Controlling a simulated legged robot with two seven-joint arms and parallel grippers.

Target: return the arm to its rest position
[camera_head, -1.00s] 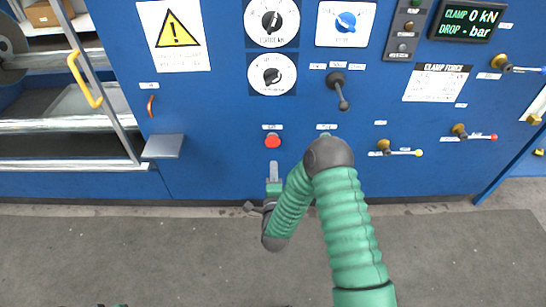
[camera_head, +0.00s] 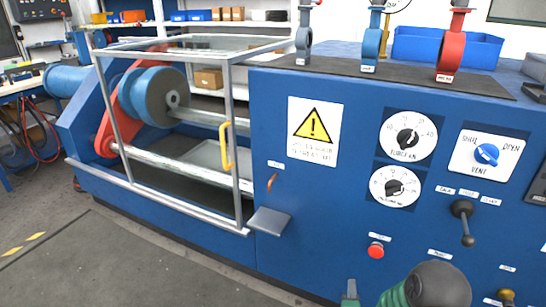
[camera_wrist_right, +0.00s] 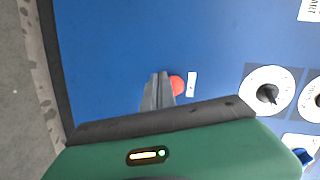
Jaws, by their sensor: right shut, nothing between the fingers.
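My right arm (camera_head: 430,285) shows at the bottom edge of the head view as a dark round joint with a bit of green sleeve. The tip of my right gripper (camera_head: 351,288) is just left of it, below and left of the red button (camera_head: 376,250). In the wrist view the grey fingers of my right gripper (camera_wrist_right: 158,90) are together and empty. They point at the blue panel and partly overlap the red button (camera_wrist_right: 177,86); I cannot tell the gap to the panel. My left gripper is out of view.
The blue cabinet (camera_head: 330,205) carries dials, a blue knob (camera_head: 487,154) and a black lever (camera_head: 464,220). A small grey shelf (camera_head: 269,221) juts out left of the button. A framed guard with a yellow handle (camera_head: 227,147) stands left. Floor (camera_head: 120,265) is clear at lower left.

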